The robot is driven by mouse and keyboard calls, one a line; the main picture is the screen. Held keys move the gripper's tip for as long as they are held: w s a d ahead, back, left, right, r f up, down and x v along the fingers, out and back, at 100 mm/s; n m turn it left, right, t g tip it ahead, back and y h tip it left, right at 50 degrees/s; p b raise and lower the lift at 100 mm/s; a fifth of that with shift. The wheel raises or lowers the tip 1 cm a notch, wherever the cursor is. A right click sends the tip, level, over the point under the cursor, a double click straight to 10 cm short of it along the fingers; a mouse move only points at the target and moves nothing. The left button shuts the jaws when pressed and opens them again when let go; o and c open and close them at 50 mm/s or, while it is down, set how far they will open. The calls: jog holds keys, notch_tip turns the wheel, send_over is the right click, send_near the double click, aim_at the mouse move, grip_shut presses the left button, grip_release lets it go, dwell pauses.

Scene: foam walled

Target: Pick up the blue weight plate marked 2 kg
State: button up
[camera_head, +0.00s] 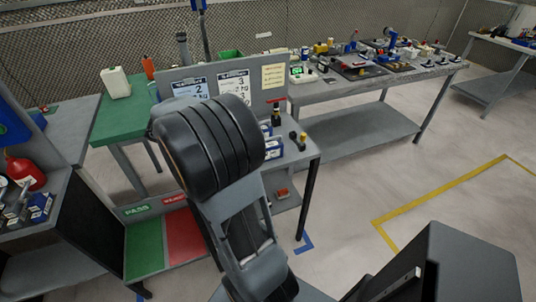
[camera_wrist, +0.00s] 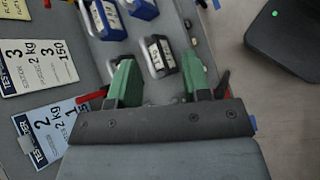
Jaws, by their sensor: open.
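In the wrist view, two blue blocks with pale handles and labels lie on the grey bench top, one at upper left (camera_wrist: 104,20) and one at the top (camera_wrist: 143,8). A darker block with a white label and pale handle (camera_wrist: 160,54) lies nearer to my gripper. The marks on the blocks are too small to read, so I cannot tell which is the 2 kg plate. My gripper (camera_wrist: 160,80) is open and empty, its green fingers apart on either side of the dark block in the picture. In the head view, blue blocks (camera_head: 272,149) show beside my arm, which hides my gripper.
Red-handled tools flank my fingers in the wrist view. A green table (camera_head: 120,118) stands left; a grey bench with several items (camera_head: 350,95) stands behind.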

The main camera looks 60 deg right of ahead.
jog(key=shift+s+d+f+n+g+h, duration=0.4)
jog(key=shift+s+d+f, duration=0.75)
jog(key=shift+d, duration=2.1)
jog(key=shift+s+d+f+n+g+h, duration=0.5)
jog(key=shift+d+f, duration=1.15)
jog(key=shift+d, duration=1.6)
jog(key=shift+s+d+f+n+g+h, duration=0.3)
jog(key=shift+s+d+f, duration=0.9)
jog(key=shift+d, duration=2.05)
jog(key=shift+w+f, duration=0.2)
jog(key=shift+c, duration=0.2)
grip_shut()
jog(key=shift+a, duration=0.1)
jog(key=shift+r, duration=0.15)
